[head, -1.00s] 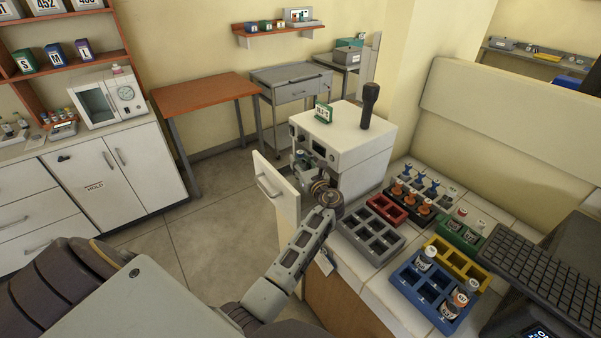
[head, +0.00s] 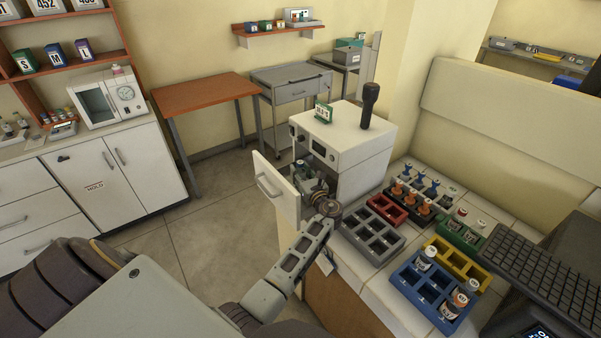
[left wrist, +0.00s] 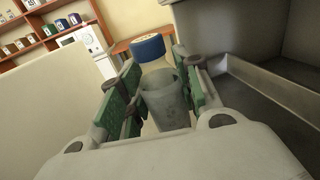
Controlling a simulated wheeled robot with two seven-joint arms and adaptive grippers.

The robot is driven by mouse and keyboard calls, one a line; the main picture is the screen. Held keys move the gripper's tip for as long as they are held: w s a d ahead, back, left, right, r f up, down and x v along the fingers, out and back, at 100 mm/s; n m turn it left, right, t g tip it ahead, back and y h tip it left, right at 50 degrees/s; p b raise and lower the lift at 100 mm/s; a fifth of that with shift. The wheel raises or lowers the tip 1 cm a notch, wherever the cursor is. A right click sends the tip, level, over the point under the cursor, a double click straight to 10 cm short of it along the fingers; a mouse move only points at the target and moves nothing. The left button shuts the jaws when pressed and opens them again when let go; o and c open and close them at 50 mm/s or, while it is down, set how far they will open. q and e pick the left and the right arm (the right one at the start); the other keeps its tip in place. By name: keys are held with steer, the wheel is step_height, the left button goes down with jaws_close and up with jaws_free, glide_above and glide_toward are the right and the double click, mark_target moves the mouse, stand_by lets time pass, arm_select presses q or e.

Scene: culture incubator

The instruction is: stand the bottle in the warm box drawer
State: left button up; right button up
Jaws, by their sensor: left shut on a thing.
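The warm box (head: 362,158) is a white cabinet on the counter, with its drawer (head: 272,192) pulled out toward the left. My left gripper (head: 310,182) is at the open drawer, between the drawer front and the box. It is shut on the bottle, which shows only in part in the head view. In the left wrist view, the bottle's blue cap (left wrist: 148,46) and white band show beyond the green-padded fingers (left wrist: 160,98), with a grey cylindrical shape between them. The bottle's base and its contact with the drawer floor are hidden. My right gripper is out of view.
A grey rack (head: 372,235), a red rack (head: 387,210) and a blue rack (head: 405,280) with bottles stand right of the drawer. The floor left of the drawer is clear.

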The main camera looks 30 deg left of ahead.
arm_select(q)
steer(key=shift+s+f, duration=0.1)
steer(key=shift+f, duration=0.4)
steer(key=shift+s+f, duration=0.15)
steer(key=shift+f, duration=0.15)
steer(key=o, duration=1)
steer(key=shift+d, duration=0.1)
steer(key=shift+o, duration=0.2)
steer(key=shift+f, duration=0.1)
steer(key=shift+r, duration=0.65)
steer(key=b+v, duration=0.1)
steer(key=v, duration=0.9)
steer(key=shift+d+r+b, duration=0.15)
steer(key=shift+b, duration=0.2)
steer(key=shift+s+d+r, duration=0.1)
steer(key=shift+s+d, duration=0.25)
steer(key=shift+d, duration=0.25)
